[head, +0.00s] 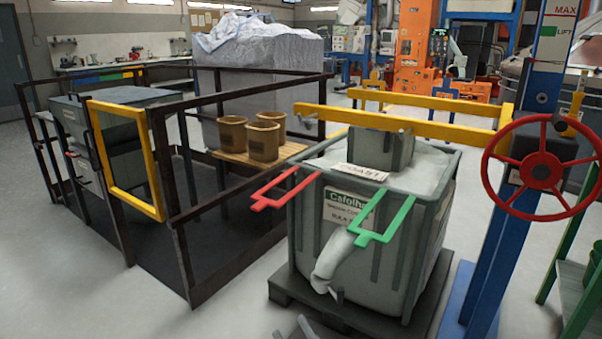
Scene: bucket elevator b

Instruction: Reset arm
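Only a small grey piece, which looks like the tip of my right gripper (314,329), shows at the bottom edge, in front of the pallet under the large grey bin (385,260). Most of it is cut off by the frame, so I cannot tell whether it is open or shut. No held object shows. My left gripper is not in view. The bin has a red fork-shaped handle (283,188) and a green one (385,226) at its near side. A pale spout (331,262) hangs down its front.
A blue post (500,250) with a red handwheel (540,168) and yellow bars (400,121) stands right of the bin. A dark railing with a yellow gate (125,108) encloses a platform at left. Several brown pots stand on a wooden surface (285,156). Floor at lower left is clear.

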